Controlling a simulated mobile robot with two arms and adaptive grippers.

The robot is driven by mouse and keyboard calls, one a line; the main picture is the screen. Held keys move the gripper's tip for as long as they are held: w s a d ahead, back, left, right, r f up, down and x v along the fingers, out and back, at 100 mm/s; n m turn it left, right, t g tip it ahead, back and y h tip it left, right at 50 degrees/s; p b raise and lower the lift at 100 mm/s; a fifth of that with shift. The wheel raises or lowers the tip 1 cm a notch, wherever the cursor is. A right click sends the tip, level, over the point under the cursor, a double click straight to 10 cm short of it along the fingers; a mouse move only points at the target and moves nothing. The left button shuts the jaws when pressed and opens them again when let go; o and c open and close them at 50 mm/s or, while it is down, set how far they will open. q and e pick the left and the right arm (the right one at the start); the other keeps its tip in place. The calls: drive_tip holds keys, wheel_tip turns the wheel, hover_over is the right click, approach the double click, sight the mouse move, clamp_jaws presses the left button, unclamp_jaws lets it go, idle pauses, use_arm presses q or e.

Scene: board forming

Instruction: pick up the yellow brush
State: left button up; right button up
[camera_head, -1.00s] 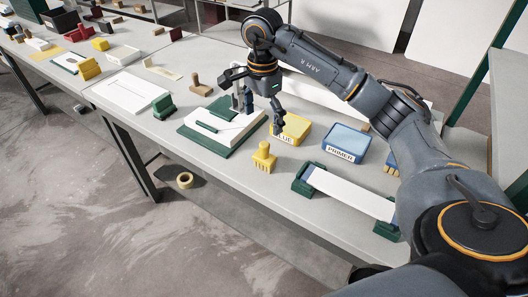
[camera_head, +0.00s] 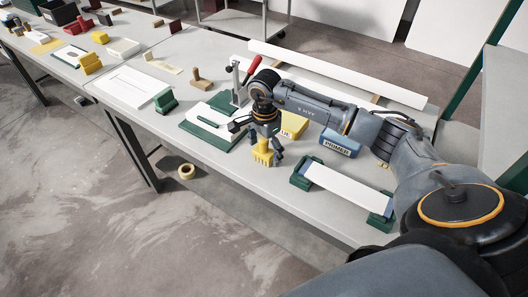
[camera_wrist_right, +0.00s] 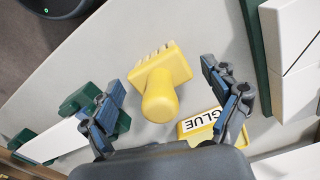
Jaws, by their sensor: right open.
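The yellow brush (camera_head: 262,153) stands on the grey table near its front edge, with its top partly hidden by my right gripper (camera_head: 262,135) in the head view. In the right wrist view the brush (camera_wrist_right: 160,90) shows its round handle towards the camera and its toothed bristle side at the top. My right gripper (camera_wrist_right: 170,98) is open, with one finger on each side of the brush and visible gaps between. My left gripper is not in view.
A yellow GLUE box (camera_wrist_right: 202,125) lies close to the right finger. A blue PRIMER box (camera_head: 340,144), a white board in green holders (camera_head: 302,174) and a green fixture with a red-handled clamp (camera_head: 252,66) are nearby.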

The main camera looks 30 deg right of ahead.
drive_tip(key=c, duration=1.3)
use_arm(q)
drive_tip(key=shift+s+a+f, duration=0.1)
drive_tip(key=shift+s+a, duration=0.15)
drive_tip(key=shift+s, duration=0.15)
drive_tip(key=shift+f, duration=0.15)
use_arm(e)
drive_tip(key=shift+r, duration=0.15)
